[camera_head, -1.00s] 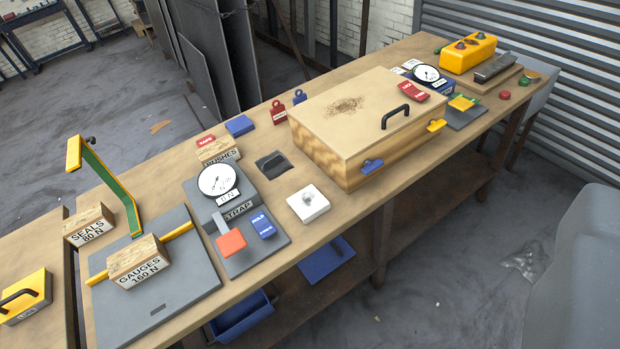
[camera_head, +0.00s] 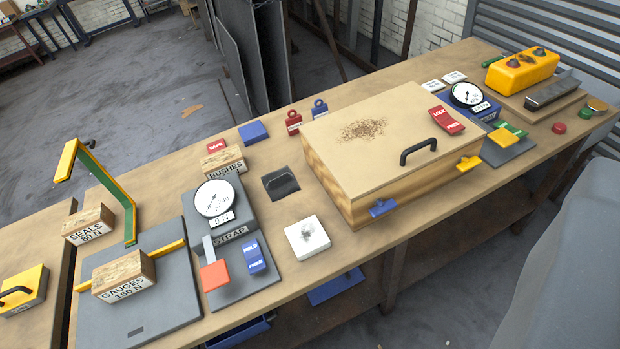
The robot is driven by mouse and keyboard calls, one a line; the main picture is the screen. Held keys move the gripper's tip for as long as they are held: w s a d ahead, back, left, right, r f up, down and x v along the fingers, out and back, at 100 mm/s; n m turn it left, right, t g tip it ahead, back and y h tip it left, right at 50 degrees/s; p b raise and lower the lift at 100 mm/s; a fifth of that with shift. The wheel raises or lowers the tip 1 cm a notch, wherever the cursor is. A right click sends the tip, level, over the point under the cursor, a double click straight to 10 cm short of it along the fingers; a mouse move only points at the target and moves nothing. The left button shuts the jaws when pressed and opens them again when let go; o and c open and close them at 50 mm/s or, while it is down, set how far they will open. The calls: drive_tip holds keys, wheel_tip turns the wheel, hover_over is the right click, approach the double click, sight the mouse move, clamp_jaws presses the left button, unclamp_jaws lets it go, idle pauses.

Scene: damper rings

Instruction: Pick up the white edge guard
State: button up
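A white square block (camera_head: 307,238), with a grey smudged patch on top, lies flat on the wooden bench near its front edge. It is the largest white piece in view; I see no label naming it the edge guard. It sits left of the big wooden box and right of the grey plate with the blue switch. Two small white tiles (camera_head: 432,86) (camera_head: 454,77) lie at the back, beside the right-hand dial gauge. My gripper is not in view, so its opening cannot be seen.
The wooden box (camera_head: 395,140) has a black handle and yellow and blue latches. A dial gauge (camera_head: 213,199), a black pad (camera_head: 281,183) and a blue switch (camera_head: 254,257) surround the white block. Bare bench top lies in front of the block. A large grey shape (camera_head: 570,265) fills the lower right.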

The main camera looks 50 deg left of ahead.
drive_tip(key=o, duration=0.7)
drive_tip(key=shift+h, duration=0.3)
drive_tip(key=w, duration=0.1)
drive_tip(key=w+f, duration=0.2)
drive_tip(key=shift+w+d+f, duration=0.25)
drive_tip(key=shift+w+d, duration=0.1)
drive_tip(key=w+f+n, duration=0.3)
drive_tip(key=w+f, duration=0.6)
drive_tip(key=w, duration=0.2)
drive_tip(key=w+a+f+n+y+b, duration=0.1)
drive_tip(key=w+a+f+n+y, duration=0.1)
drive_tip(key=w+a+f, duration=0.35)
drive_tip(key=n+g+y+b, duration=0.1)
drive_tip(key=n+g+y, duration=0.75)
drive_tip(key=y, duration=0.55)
approach(305, 233)
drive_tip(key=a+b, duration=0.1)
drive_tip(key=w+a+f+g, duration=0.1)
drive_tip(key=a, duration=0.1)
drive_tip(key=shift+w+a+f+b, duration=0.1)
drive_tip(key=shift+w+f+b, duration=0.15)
drive_tip(key=shift+b, duration=0.1)
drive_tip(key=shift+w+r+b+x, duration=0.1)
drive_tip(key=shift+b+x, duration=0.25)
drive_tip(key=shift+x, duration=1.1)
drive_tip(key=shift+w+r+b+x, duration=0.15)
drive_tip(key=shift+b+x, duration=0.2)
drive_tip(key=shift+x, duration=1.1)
